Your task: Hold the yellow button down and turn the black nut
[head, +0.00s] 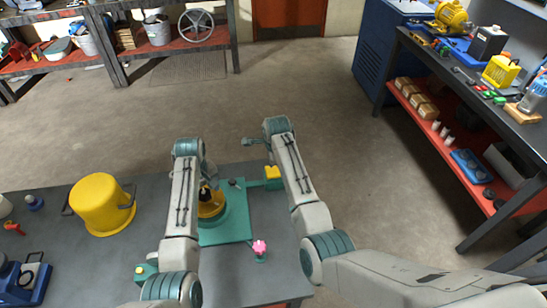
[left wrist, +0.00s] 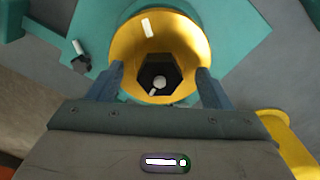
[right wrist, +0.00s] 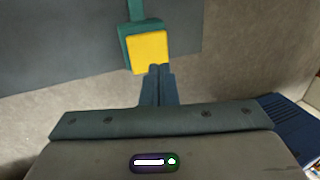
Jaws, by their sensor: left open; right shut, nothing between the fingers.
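The black nut (left wrist: 172,73) is a dark hexagon with a pale pin in it, inside a round yellow housing (left wrist: 190,40) on a teal plate. In the head view the housing (head: 212,207) is partly behind my left arm. My left gripper (left wrist: 159,72) is open, its fingers on either side of the nut in the picture; contact cannot be told. The yellow button (head: 273,171) sits on a teal block at the plate's far right; it also shows in the right wrist view (right wrist: 148,50). My right gripper (right wrist: 158,70) is shut and empty, its tips near the button's lower right corner.
A yellow bucket (head: 100,207) stands on the grey table to the left. Open floor lies beyond the table.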

